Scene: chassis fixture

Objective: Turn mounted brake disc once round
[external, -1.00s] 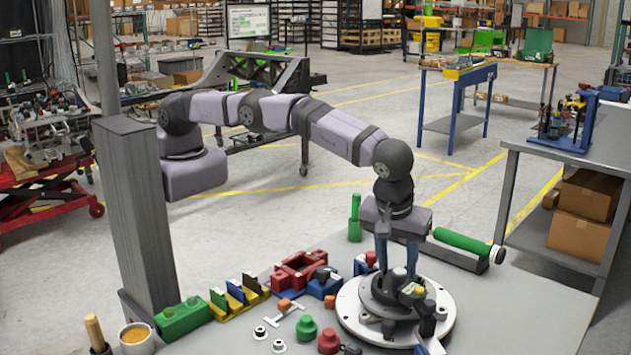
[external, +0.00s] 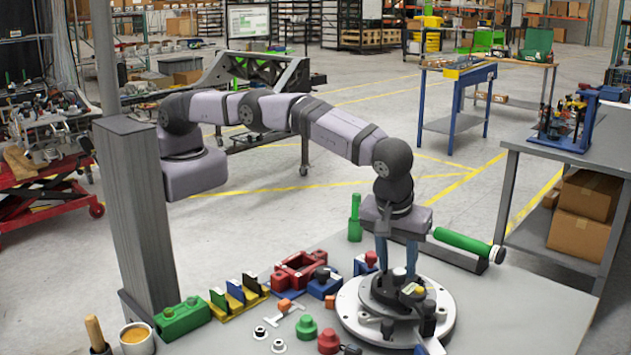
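The mounted brake disc (external: 352,309) is a pale grey metal disc lying flat at the front of the table, with a dark hub and several dark fittings on top. My gripper (external: 396,262) points straight down over the disc's middle. Its two blue-grey fingers stand apart on either side of the dark hub's top. Whether the fingertips touch the hub or are closed on it cannot be made out at this size.
A green roller (external: 462,242) lies behind the disc at right, and a green upright handle (external: 355,218) stands behind it. Red and blue blocks (external: 300,270), green and red knobs (external: 306,327) and small washers lie left of it. The table's right side is clear.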

